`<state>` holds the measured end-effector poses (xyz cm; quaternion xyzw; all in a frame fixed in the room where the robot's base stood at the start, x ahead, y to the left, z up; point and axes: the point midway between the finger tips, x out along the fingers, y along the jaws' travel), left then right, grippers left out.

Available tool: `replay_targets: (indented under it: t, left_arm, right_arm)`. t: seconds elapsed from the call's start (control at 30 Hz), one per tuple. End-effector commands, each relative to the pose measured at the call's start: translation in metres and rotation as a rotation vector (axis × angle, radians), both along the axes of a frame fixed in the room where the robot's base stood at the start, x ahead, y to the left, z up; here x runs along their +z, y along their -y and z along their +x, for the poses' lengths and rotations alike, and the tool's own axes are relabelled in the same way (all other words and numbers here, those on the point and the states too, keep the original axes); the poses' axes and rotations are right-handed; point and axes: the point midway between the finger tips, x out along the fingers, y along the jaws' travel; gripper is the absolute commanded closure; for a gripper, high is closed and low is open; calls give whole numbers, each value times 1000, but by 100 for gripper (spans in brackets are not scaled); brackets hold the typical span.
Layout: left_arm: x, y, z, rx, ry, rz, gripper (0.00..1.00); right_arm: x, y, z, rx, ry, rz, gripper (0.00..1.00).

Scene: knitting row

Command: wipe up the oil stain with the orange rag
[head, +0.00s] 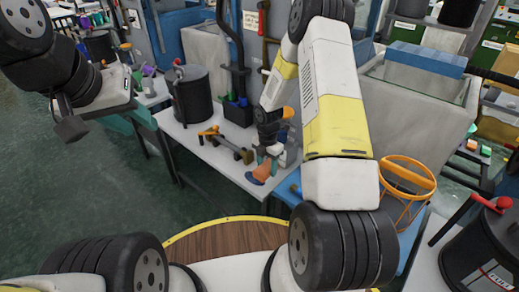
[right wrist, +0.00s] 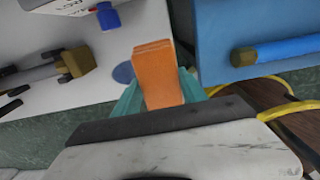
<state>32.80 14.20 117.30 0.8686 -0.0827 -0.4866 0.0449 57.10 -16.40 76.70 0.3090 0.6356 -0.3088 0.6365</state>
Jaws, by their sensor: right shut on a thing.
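The orange rag (right wrist: 158,72) is a folded block between the teal fingers of my right gripper (right wrist: 160,92), which is shut on it. The rag also shows in the head view (head: 263,169), low over the front edge of the white table (head: 203,146). A dark blue-grey round stain (right wrist: 123,73) lies on the white table just left of the rag in the right wrist view. In the head view the stain (head: 254,179) is partly hidden beneath the rag. Whether the rag touches the table is unclear. My left gripper (head: 70,129) hangs over the floor, far left; its opening is unclear.
A black pot (head: 190,95) and a tool with orange and brown parts (head: 226,144) stand on the white table. A blue surface with a blue cylinder (right wrist: 290,48) adjoins on the right. An orange wire basket (head: 407,180) stands further right.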

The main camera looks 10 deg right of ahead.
Motion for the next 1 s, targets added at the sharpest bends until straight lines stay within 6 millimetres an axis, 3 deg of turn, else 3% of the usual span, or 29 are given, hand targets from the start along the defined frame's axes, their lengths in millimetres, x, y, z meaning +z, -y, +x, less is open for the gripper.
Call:
replay_targets:
  t: [0.5,1.0]
  left_arm:
    - [0,0,0,0,0,0,64]
    - [0,0,0,0,0,0,64]
  right_arm:
    - [-48,0,-1,-3,-3,0,83]
    - [-54,0,-1,-4,-1,0,83]
